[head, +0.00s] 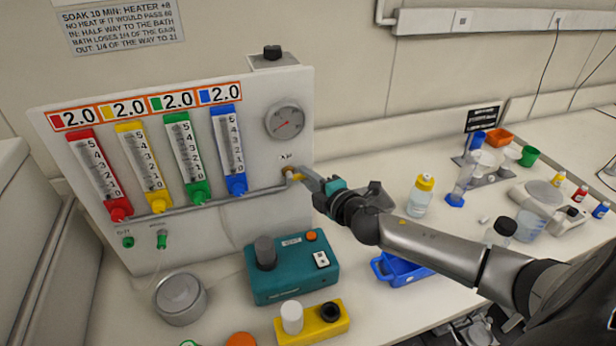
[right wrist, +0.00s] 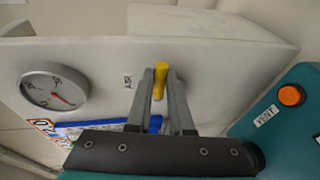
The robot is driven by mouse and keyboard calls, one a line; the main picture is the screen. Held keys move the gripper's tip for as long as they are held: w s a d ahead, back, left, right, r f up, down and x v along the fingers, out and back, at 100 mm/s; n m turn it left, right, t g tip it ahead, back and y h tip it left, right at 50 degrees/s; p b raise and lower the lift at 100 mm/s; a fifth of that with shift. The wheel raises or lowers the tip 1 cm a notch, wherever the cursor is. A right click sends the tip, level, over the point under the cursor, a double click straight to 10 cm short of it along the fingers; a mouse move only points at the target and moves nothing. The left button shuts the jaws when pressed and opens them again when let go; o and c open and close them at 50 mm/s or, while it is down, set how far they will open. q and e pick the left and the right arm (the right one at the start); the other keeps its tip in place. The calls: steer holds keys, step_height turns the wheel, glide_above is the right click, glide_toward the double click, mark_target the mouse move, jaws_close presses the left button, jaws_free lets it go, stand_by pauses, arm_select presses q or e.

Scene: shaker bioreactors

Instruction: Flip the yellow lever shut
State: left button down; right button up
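The yellow lever (head: 297,176) is on the front of the white gas panel (head: 262,150), low on the right beside the label "AIR", at the end of the grey pipe. In the right wrist view the yellow lever (right wrist: 160,78) is between my two fingertips. My right gripper (head: 310,180) reaches it from the right; in the right wrist view its fingers (right wrist: 160,92) lie close along both sides of the lever and look shut on it. The lever's lower part and pivot are partly hidden by the fingers. My left gripper is not in view.
The round gauge (head: 285,121) is above the lever; red, yellow, green and blue flow tubes stand to its left. A teal box (head: 290,276) with an orange button is below. A yellow-capped bottle (head: 420,196) and blue tray (head: 398,270) are near my right arm.

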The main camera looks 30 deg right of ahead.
steer(key=o, duration=0.4)
steer(key=shift+s, duration=0.15)
steer(key=s+r+b, duration=0.1)
steer(key=s+r, duration=0.2)
steer(key=s, duration=1.1)
steer(key=shift+s, duration=0.35)
stand_by(0.5)
